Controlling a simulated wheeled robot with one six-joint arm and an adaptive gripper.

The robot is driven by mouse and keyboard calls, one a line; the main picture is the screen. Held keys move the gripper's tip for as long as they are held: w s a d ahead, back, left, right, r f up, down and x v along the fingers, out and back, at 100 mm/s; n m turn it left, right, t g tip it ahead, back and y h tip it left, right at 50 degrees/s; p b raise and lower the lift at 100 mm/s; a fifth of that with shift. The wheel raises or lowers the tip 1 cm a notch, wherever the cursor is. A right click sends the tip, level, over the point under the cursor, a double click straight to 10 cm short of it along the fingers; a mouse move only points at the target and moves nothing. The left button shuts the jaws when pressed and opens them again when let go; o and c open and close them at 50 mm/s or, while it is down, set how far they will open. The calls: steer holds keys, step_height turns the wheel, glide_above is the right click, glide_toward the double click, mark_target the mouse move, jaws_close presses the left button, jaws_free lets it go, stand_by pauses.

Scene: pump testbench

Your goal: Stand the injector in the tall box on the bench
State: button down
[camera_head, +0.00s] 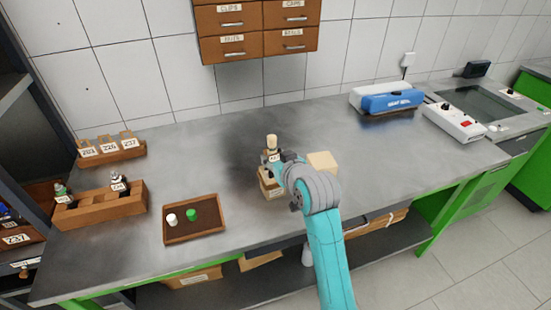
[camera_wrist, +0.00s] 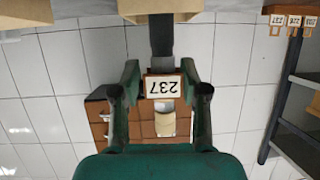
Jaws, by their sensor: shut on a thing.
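My gripper (camera_head: 275,160) is shut on the injector (camera_head: 271,142), which has a cream top and stands upright. In the wrist view, my gripper (camera_wrist: 162,88) grasps the injector (camera_wrist: 161,38) beside its label reading 237. That view is upside down, and the injector's dark lower end points to the tall box. The tall box (camera_head: 270,188) is directly below my gripper on the bench; its rim side shows in the wrist view (camera_wrist: 160,8). The injector's tip meets the box's edge in view; I cannot tell whether it is inside.
A pale box (camera_head: 322,161) stands close right of the tall box. A tray (camera_head: 196,238) with white and green caps is at left, beside a wooden rack (camera_head: 100,215) holding small parts. A labelled card rack (camera_head: 110,157) is behind. A blue device (camera_head: 390,101) stands back right.

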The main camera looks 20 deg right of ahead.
steer(key=shift+f, duration=0.9)
stand_by(0.8)
jaws_free()
steer(key=shift+s, duration=0.15)
stand_by(0.8)
steer(key=v, duration=0.7)
steer(key=shift+s, duration=0.3)
stand_by(1.0)
steer(key=shift+r, duration=0.15)
